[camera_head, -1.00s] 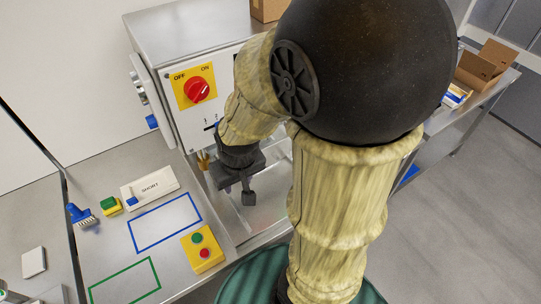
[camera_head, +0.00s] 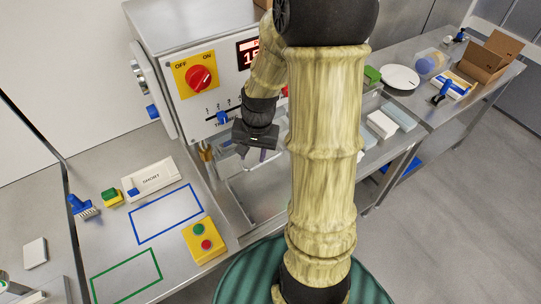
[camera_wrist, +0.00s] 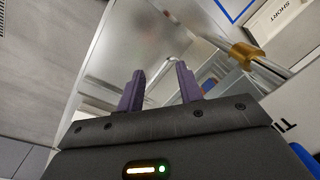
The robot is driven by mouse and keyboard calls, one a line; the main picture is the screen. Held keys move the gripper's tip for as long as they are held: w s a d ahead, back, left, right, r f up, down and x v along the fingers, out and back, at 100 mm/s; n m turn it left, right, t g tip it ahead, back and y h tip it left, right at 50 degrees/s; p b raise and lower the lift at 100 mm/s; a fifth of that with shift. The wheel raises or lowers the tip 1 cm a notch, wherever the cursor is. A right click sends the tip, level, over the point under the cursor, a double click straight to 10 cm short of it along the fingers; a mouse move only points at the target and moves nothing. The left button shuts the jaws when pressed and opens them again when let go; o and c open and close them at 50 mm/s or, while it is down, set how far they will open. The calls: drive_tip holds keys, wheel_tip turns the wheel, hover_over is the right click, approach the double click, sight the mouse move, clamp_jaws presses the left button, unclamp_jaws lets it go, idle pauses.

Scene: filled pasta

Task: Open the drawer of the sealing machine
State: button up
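The sealing machine (camera_head: 212,110) is a steel cabinet with a red OFF/ON knob, a blue slider and a red display partly behind my arm. A shiny metal tray-like part, which looks like its drawer (camera_head: 240,188), lies low at its front; I cannot tell how far it is open. My gripper (camera_head: 252,154) hangs in front of the machine, above this part, fingers down. In the wrist view my gripper (camera_wrist: 160,78) has two purple fingers apart with nothing between them. A brass fitting on a bar (camera_wrist: 246,54) shows right of the fingers, apart from them.
Left on the bench are a SHORT box (camera_head: 152,180), a yellow button box (camera_head: 204,241), a blue brush (camera_head: 82,207) and a sponge (camera_head: 112,197). Floor at right is clear.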

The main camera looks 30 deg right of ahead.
sight(268, 159)
drive_tip(key=w+d+f+m+y, duration=0.1)
drive_tip(key=w+d+f+m, duration=0.1)
drive_tip(key=d+m, duration=0.3)
drive_tip(key=w+d+f+m+t+y, duration=0.1)
drive_tip(key=w+d+f+m+y, duration=0.1)
drive_tip(key=d+f+m, duration=0.2)
drive_tip(key=d, duration=0.2)
drive_tip(key=shift+d+m+y+b, duration=0.3)
drive_tip(key=shift+m+b, duration=0.05)
drive_tip(key=shift+m, duration=0.05)
drive_tip(key=shift+f, duration=0.1)
drive_tip(key=p+x, duration=0.2)
drive_tip(key=x, duration=0.5)
drive_tip(key=shift+w+a+f, duration=0.15)
drive_tip(key=shift+f, duration=0.05)
clamp_jaws()
